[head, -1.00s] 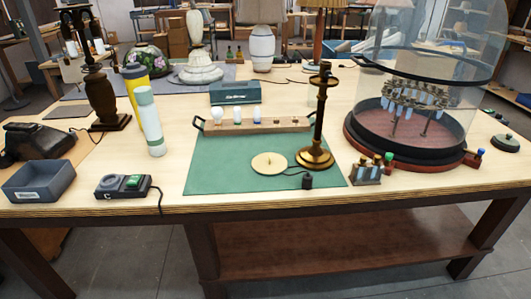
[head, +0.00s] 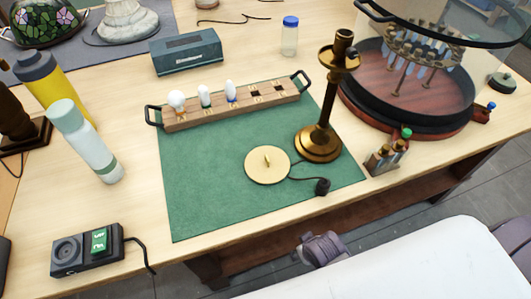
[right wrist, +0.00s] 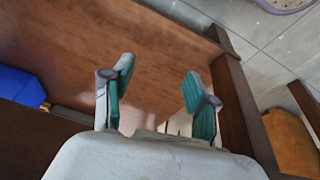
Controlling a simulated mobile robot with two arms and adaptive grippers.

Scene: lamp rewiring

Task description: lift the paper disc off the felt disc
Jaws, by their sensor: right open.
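A round cream disc (head: 267,164), which looks like the paper disc, lies flat on the green mat (head: 205,200) in the head view. A small upright brass-coloured tab or loop stands at its middle. I cannot make out a felt disc; anything under the cream disc is hidden. My right gripper (right wrist: 158,76) is open and empty in the right wrist view, with a brown wooden shelf behind its fingers. In the head view my right gripper (head: 322,248) is beyond the table's front edge, apart from the disc. My left gripper is not in view.
A brass lamp stem (head: 322,110) stands right of the disc; a cord runs to a black fitting (head: 322,187). A bulb rack (head: 232,105) stands behind. A small holder (head: 385,158) and a glass-domed stand (head: 405,110) are at right. The mat's left front is clear.

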